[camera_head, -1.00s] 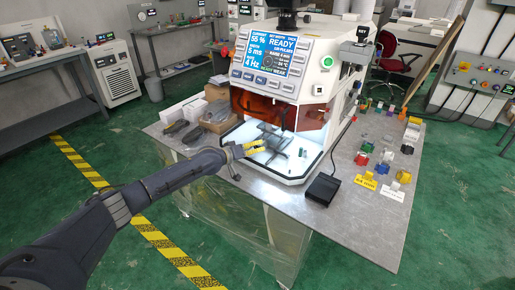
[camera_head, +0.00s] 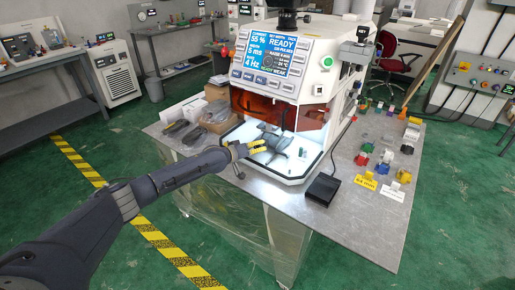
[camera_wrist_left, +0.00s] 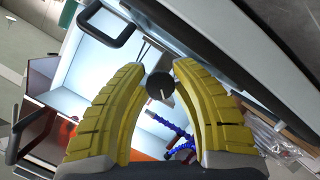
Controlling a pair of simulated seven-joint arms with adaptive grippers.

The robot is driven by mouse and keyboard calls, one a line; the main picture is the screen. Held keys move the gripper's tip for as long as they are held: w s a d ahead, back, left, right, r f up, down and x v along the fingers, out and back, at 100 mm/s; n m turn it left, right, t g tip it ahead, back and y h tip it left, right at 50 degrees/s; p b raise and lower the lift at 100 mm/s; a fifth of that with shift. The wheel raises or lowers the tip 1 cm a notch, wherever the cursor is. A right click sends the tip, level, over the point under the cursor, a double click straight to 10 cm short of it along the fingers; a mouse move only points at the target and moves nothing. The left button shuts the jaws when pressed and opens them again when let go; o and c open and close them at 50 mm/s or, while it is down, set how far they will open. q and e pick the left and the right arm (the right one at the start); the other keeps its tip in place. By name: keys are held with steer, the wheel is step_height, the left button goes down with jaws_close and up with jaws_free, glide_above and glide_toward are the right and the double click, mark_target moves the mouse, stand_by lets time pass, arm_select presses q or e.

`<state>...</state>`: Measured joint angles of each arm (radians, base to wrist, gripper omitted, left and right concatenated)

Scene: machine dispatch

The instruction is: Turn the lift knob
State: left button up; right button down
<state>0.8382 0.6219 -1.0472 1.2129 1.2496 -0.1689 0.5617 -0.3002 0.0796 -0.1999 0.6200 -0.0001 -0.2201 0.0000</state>
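My left gripper (camera_head: 260,146) reaches in from the left to the open front of the white machine (camera_head: 290,85). It also shows in the left wrist view (camera_wrist_left: 158,68), with two yellow fingers spread apart. A round black knob (camera_wrist_left: 160,86) with a pale mark line sits in the gap between the fingers. Gaps show on both sides of the knob, so the fingers do not appear closed on it. Its depth relative to the fingertips is hard to tell. The knob cannot be made out clearly in the head view. My right gripper is not in view.
The machine has a lit work chamber and a blue display (camera_head: 272,52) above it. A black pedal-like box (camera_head: 322,188) lies on the table (camera_head: 345,220) to the right. Small coloured parts and dark pieces in plastic lie to the sides. The table's front right is clear.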

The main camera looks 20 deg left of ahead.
arm_select(q)
jaws_close()
steer(key=shift+m, duration=0.3)
steer(key=m+y, duration=0.1)
steer(key=m, duration=0.1)
steer(key=shift+d+m+y, duration=0.1)
steer(key=shift+m+y, duration=0.2)
steer(key=shift+y, duration=0.1)
steer(key=m+t+y, duration=0.1)
steer(key=m+y, duration=0.1)
steer(key=m, duration=0.1)
stand_by(0.3)
steer(key=shift+f+m, duration=0.1)
steer(key=shift+m, duration=0.2)
steer(key=o, duration=0.6)
jaws_free()
steer(key=shift+o, duration=0.2)
